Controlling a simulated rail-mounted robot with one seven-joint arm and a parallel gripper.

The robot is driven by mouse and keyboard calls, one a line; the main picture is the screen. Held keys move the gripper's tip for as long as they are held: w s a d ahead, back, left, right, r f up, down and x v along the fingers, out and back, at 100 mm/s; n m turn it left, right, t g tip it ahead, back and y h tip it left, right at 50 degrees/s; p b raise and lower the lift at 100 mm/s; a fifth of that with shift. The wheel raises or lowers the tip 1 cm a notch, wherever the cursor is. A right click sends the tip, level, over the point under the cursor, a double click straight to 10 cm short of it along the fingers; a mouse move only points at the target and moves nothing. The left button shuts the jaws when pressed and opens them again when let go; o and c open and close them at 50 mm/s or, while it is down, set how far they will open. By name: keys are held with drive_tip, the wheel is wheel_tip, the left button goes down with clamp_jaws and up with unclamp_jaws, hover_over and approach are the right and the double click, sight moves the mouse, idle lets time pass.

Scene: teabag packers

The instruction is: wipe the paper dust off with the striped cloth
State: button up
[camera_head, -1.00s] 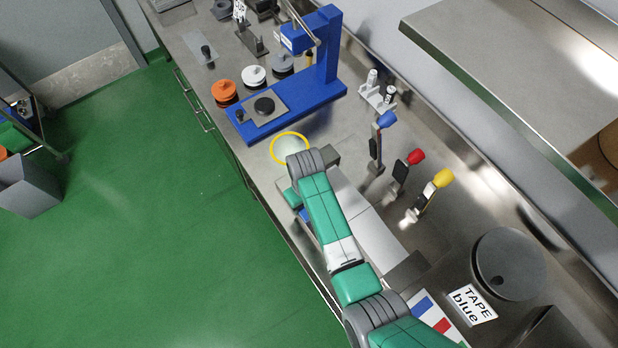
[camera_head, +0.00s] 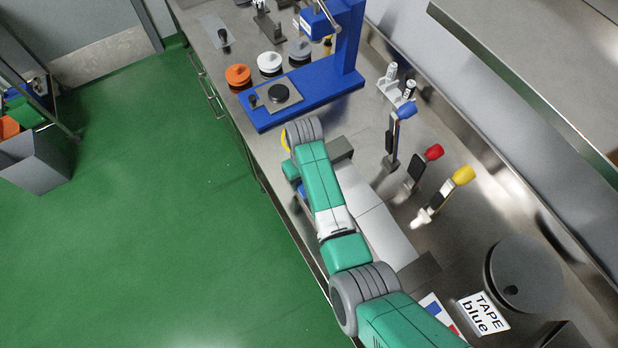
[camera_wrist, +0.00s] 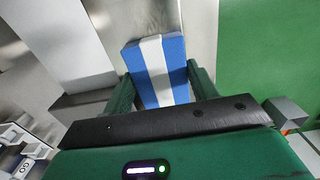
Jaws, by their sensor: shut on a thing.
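The striped cloth (camera_wrist: 172,50), blue with a white band, is a folded block between the two green fingers of my gripper (camera_wrist: 161,78) in the wrist view. My gripper is shut on it. In the head view a small blue part of the cloth (camera_head: 302,191) shows beside my wrist. A yellow ring (camera_head: 285,141) on the steel bench shows only at its left edge. My grey wrist joint covers the rest of it, so any dust inside it is hidden.
A blue press stand (camera_head: 305,103) with orange, white and grey knobs stands beyond my wrist. Blue, red and yellow-topped levers (camera_head: 432,190) rise to the right of my arm. A round dark lid (camera_head: 524,275) lies near a "TAPE blue" card (camera_head: 483,312).

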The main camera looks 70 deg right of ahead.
drive_tip(key=shift+w+d+f+b, duration=0.1)
drive_tip(key=shift+w+f+b, duration=0.35)
drive_tip(key=shift+f+b, duration=0.6)
drive_tip(key=shift+w+d+r+b, duration=0.4)
drive_tip(key=shift+d+b, duration=0.05)
drive_tip(key=shift+c, duration=1.1)
drive_tip(key=shift+r+p, duration=0.2)
drive_tip(key=shift+p, duration=0.15)
drive_tip(key=shift+f, duration=0.1)
drive_tip(key=shift+a+p, duration=0.1)
drive_tip(key=shift+p, duration=0.25)
drive_tip(key=shift+s+a+r+p, duration=0.25)
drive_tip(key=shift+s+a+p, duration=0.3)
drive_tip(key=shift+p, duration=0.5)
drive_tip(key=shift+s+r+p, duration=0.1)
drive_tip(key=shift+p, duration=0.3)
drive_tip(key=shift+c, duration=0.7)
drive_tip(key=shift+r+p, duration=0.1)
drive_tip(key=shift+p, duration=0.25)
